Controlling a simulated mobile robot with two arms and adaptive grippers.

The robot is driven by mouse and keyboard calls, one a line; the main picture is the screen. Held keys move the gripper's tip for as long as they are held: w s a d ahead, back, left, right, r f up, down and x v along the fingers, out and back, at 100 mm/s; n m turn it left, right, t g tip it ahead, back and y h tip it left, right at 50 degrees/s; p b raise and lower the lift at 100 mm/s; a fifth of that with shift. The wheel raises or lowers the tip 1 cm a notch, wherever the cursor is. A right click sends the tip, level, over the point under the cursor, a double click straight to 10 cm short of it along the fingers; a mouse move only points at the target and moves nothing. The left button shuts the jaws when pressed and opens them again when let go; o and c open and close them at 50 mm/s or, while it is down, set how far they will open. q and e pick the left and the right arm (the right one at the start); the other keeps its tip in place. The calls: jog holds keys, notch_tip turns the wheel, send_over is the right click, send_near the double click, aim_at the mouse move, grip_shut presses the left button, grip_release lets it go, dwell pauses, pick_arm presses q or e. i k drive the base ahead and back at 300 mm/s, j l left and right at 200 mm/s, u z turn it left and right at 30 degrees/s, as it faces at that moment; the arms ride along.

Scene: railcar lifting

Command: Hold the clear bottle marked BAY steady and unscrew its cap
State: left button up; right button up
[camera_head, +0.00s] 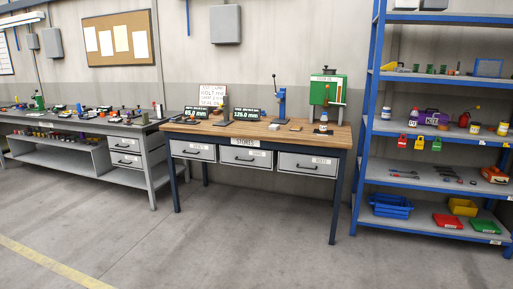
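A small bottle (323,118) with a dark cap stands upright on the right part of the wooden-topped workbench (185,128), in front of a green machine. Another small pale bottle (386,113) with a blue cap stands at the left end of a shelf on the blue rack. Both are too small for me to read any marking, so I cannot tell which one is marked BAY. Neither of my grippers shows in this view.
The blue rack (366,120) holds padlocks, jars, tools and bins. The green machine (328,89) and a blue press (281,104) stand on the workbench. A cluttered grey bench (150,160) is at left. The floor (260,235) in front is clear.

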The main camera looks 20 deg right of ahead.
aim_at(324, 120)
jog(key=i+l+z, duration=0.35)
jog(key=i, duration=0.5)
jog(key=i+z, duration=0.4)
jog(key=i, duration=1.15)
jog(key=i+j+z, duration=0.15)
jog(key=i, duration=1.2)
jog(key=j+z, duration=0.05)
